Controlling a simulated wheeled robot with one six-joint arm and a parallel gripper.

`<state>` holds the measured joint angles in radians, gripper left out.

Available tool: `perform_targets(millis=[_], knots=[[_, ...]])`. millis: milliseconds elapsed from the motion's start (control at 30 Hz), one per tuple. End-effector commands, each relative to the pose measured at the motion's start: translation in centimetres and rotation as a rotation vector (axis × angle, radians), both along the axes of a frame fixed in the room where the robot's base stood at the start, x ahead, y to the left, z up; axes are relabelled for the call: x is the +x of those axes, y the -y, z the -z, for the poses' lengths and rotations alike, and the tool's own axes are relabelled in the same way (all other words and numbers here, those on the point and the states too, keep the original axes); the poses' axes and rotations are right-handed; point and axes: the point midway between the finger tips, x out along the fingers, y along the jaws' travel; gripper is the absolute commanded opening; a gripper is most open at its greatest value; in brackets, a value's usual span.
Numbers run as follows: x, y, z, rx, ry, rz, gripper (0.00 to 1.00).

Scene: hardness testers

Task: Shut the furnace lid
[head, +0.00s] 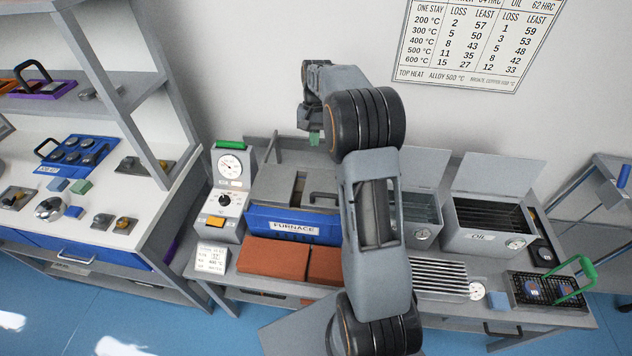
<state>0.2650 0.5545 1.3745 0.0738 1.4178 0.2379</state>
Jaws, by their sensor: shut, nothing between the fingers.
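The furnace (292,227) is a low box with a blue front labelled FURNACE, on the grey bench left of my arm. My gripper (314,139) is above and behind the furnace, pointing down with green fingertips. It is shut and empty, apart from the lid in the picture.
A control box with dial (221,205) stands left of the furnace. Red-brown bricks (273,256) lie in front. Right of my arm are two tanks with raised lids, one marked OIL (480,240), a rack (437,277) and a green-handled basket (545,290).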

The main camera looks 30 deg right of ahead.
Motion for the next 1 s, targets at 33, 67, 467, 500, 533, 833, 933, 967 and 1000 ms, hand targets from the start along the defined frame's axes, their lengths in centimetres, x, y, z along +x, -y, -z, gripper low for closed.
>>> perform_targets(millis=[33,67,467,500,533,833,933,967,1000], knots=[[0.6,0.7,1.1,0.009,-0.023,0.018,0.00],[0.9,1.0,1.5,0.012,-0.033,0.028,0.00],[1.2,1.9,5.9,0.029,-0.085,0.069,0.00],[1.1,1.8,6.5,0.028,-0.084,0.069,0.00],[0.9,1.6,7.0,0.029,-0.086,0.069,0.00],[-0.5,0.7,12.5,0.029,-0.084,0.068,0.00],[-1.3,0.1,13.1,0.028,-0.081,0.068,0.00],[-1.6,-0.1,13.1,0.028,-0.081,0.068,0.00],[-2.0,-0.4,13.2,0.028,-0.081,0.068,0.00]])
